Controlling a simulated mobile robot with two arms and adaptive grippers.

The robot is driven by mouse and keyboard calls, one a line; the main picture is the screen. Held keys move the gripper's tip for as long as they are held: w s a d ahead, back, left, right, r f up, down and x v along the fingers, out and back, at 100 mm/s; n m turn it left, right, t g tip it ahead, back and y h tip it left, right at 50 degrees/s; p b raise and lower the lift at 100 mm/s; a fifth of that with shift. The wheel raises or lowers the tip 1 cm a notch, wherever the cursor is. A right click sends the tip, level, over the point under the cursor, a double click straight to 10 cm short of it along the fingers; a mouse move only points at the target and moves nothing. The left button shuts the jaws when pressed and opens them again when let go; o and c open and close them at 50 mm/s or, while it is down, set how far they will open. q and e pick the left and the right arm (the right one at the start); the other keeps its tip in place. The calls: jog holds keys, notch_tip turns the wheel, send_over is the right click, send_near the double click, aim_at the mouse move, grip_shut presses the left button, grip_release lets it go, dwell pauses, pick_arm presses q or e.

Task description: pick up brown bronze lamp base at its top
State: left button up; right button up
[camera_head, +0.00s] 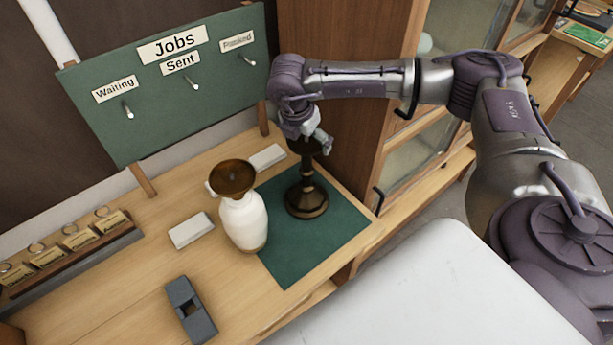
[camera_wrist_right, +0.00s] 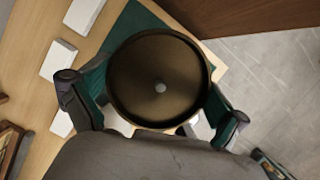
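The brown bronze lamp base (camera_head: 306,198) stands upright on the green mat (camera_head: 345,232) in the head view, with a round foot, a thin stem and a wide dark top. My right gripper (camera_head: 308,136) is at its top and partly hides it. In the right wrist view the round top (camera_wrist_right: 157,75) fills the middle, between the two spread fingers of the right gripper (camera_wrist_right: 152,108). The fingers look open, one on each side of the top. Whether they touch it I cannot tell. My left gripper is not in view.
A white lamp base (camera_head: 244,222) with a brown top stands left of the bronze one. White blocks (camera_head: 191,230) and a dark grey holder (camera_head: 190,309) lie on the wooden bench. A green Jobs board (camera_head: 172,90) stands behind. A wooden cabinet (camera_head: 345,130) is close behind the gripper.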

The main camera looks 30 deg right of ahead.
jog(key=c, duration=1.3)
jog(key=shift+w+r, duration=0.1)
jog(key=shift+r, duration=0.1)
